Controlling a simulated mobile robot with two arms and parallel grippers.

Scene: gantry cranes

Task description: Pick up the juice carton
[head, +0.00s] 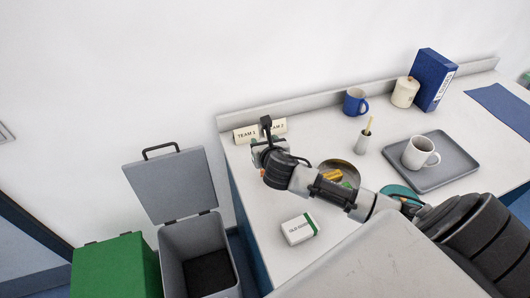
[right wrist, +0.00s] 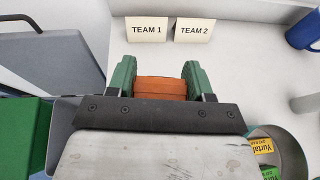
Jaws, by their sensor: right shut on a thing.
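My right gripper (head: 266,150) is over the left end of the counter, in front of the name cards. In the right wrist view its green fingers (right wrist: 161,84) are closed on the two sides of an orange, box-like thing, which I take to be the juice carton (right wrist: 161,88). Only its orange end shows there; the rest is hidden by my gripper. In the head view the carton is mostly hidden behind my gripper and wrist. I cannot tell whether it touches the counter. My left gripper is not in view.
Cards reading TEAM 1 (head: 246,134) and TEAM 2 stand by the wall. A bowl (head: 354,168) of bars, a white box (head: 299,229), a blue mug (head: 355,102) and a grey tray (head: 452,175) with a white mug are on the counter. An open bin (head: 196,238) stands left.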

